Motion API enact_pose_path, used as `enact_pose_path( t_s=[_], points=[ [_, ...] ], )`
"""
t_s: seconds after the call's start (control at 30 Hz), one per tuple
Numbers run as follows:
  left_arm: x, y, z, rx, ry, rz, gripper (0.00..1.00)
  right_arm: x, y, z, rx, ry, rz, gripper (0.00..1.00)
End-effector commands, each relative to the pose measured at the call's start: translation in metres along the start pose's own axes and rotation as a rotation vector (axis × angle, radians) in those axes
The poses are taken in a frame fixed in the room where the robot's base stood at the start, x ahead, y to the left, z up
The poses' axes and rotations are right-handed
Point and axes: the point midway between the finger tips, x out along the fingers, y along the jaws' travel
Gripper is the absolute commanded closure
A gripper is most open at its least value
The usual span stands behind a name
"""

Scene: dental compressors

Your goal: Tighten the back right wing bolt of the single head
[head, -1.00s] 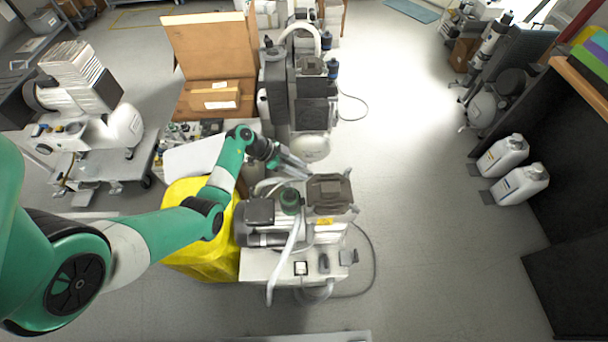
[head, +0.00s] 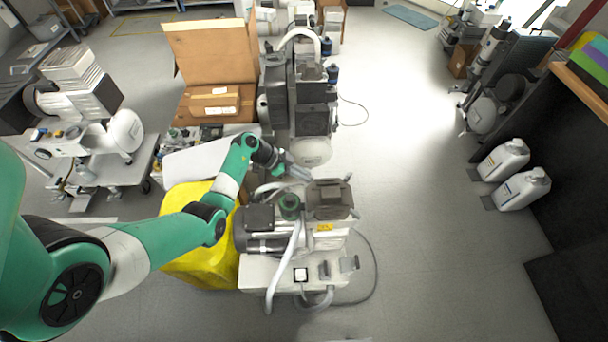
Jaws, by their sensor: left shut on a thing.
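The single-head compressor (head: 290,235) stands in the middle, with a grey-brown ribbed head (head: 326,198) on its right side and a dark motor block on its left. My left arm reaches in from the left over the yellow bin. My left gripper (head: 303,176) is at the back of the compressor, just behind and left of the head. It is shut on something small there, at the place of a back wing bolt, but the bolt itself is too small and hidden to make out. My right gripper is not in view.
A yellow bin (head: 190,262) stands against the compressor's left side. Another compressor (head: 310,105) and an open cardboard box (head: 208,55) are behind. A hose (head: 285,265) and cable curve round the front and right. Two white canisters (head: 522,188) stand at right; the floor between is clear.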

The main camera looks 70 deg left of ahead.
Motion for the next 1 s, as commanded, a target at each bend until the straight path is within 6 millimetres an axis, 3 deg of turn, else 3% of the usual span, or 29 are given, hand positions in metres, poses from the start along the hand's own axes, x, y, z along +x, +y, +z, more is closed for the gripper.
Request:
enact_pose_path(
  t_s=[0.57, 1.0],
  points=[
    [0.002, -0.004, 0.001, 0.173, 0.001, 0.174, 1.0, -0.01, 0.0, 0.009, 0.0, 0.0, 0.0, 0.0],
    [0.009, -0.007, 0.005, 0.431, 0.003, 0.428, 1.0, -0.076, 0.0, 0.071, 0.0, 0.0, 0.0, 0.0]
  ],
)
